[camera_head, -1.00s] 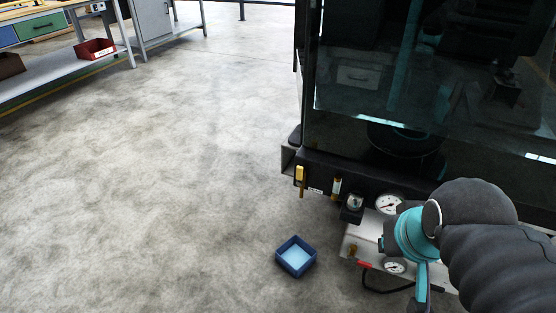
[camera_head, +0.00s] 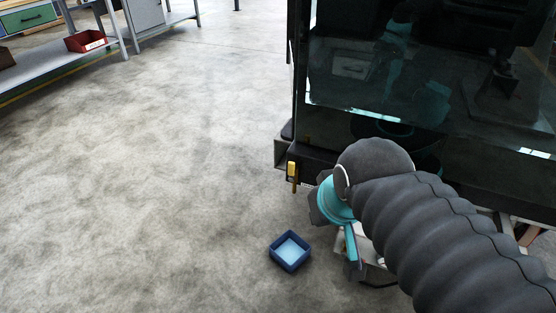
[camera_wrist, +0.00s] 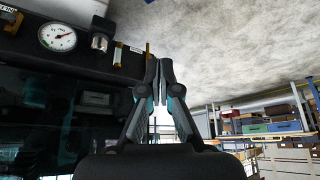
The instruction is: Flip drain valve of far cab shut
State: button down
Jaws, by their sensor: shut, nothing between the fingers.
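In the head view, a yellow lever (camera_head: 292,172) hangs upright at the left end of the cab's dark front beam (camera_head: 308,163). I take it for the drain valve handle. In the wrist view, a narrow yellow strip of what looks like this lever (camera_wrist: 147,49) shows just left of my fingertips. My gripper (camera_wrist: 158,68) is shut and empty, its fingertips close together near the beam's end. I cannot tell whether it touches the lever.
A round white gauge (camera_wrist: 57,37), a dark knobbed fitting (camera_wrist: 101,36) and a yellow-marked tube (camera_wrist: 118,54) sit along the beam. A blue tray (camera_head: 290,251) lies on the floor below. The floor left of the cab is clear. A bench with a red bin (camera_head: 86,41) stands far left.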

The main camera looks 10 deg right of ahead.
jog(key=w+r+n+g, duration=0.2)
jog(key=w+r+n, duration=0.15)
jog(key=w, duration=0.45)
jog(key=n+g+h+p, duration=0.1)
jog(key=n+g, duration=0.2)
jog(key=n, duration=0.2)
send_over(291, 172)
jog(key=s+a, duration=0.3)
jog(key=a, duration=0.2)
jog(key=f, duration=0.1)
jog(key=w+a+f+n+g+h, duration=0.1)
jog(key=w+a+f+n+g, duration=0.1)
jog(key=w+f, duration=0.4)
jog(key=w, duration=0.3)
jog(key=shift+a, duration=0.25)
jog(key=s+d+f, duration=0.3)
jog(key=d+f, duration=0.2)
jog(key=f, duration=0.4)
jog(key=shift+s+f+b, duration=0.35)
jog(key=shift+s+b, duration=0.05)
